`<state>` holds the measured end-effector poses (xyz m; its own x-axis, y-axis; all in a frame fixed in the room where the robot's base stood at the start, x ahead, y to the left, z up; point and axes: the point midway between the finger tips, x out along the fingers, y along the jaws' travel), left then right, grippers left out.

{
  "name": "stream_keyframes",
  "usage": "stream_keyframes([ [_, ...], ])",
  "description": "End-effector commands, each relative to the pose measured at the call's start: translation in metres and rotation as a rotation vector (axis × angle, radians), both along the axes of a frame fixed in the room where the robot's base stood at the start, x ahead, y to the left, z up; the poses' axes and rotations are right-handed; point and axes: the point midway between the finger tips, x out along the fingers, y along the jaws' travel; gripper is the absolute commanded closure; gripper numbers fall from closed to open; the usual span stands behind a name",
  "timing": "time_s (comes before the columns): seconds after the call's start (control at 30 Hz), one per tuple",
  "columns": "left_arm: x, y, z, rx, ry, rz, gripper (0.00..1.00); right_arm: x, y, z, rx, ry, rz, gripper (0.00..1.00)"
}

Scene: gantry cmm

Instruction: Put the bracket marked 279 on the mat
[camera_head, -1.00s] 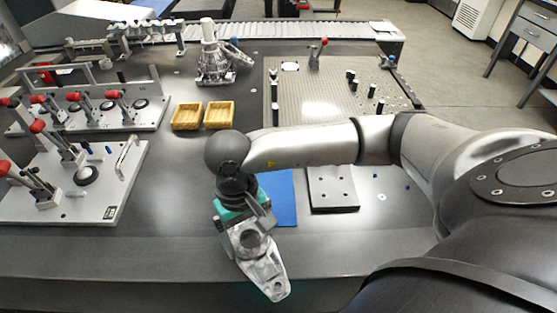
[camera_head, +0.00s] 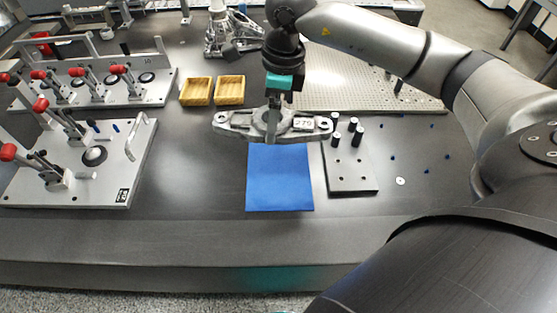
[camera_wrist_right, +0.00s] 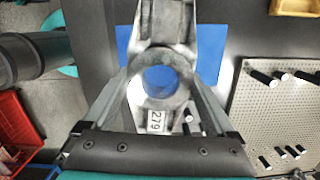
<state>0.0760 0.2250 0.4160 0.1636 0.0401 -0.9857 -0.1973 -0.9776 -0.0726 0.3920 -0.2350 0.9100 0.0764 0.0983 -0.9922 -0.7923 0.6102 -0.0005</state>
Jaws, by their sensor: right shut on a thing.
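The metal bracket marked 279 (camera_head: 270,124) is held by my right gripper (camera_head: 277,105) above the table in the head view. It is long and grey, with a round hub in the middle and its label facing the camera. In the right wrist view the bracket (camera_wrist_right: 165,55) sits between the two fingers of the right gripper (camera_wrist_right: 160,92), its label readable as 279. The blue mat (camera_head: 280,180) lies flat on the table, just below and nearer than the bracket, which covers its far edge. My left gripper is out of view.
A dark block with several black pegs (camera_head: 350,172) stands right of the mat. Two yellow trays (camera_head: 196,91) sit behind it to the left. Clamp fixtures (camera_head: 75,165) fill the left side. A perforated plate (camera_head: 340,85) lies at the back right.

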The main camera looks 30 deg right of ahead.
Motion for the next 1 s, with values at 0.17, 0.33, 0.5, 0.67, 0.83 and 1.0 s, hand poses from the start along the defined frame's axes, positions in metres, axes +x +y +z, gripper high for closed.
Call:
stream_keyframes([
  [0.17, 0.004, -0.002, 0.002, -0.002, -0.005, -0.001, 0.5, 0.011, -0.013, 0.023, 0.001, -0.007, -0.335, 1.0],
  [0.33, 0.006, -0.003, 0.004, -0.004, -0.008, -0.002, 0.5, 0.017, -0.022, 0.037, 0.003, -0.005, -0.561, 1.0],
  [0.5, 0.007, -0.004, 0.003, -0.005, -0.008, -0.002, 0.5, 0.019, -0.026, 0.04, 0.002, -0.002, -0.665, 1.0],
  [0.67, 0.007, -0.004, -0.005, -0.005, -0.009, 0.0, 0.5, 0.018, -0.026, 0.014, 0.0, 0.003, -0.683, 1.0],
  [0.83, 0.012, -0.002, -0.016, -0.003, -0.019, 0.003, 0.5, 0.018, -0.026, -0.031, 0.0, 0.004, -0.681, 1.0],
  [1.0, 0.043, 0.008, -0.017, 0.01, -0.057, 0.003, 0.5, 0.018, -0.026, -0.073, 0.0, 0.003, -0.682, 1.0],
])
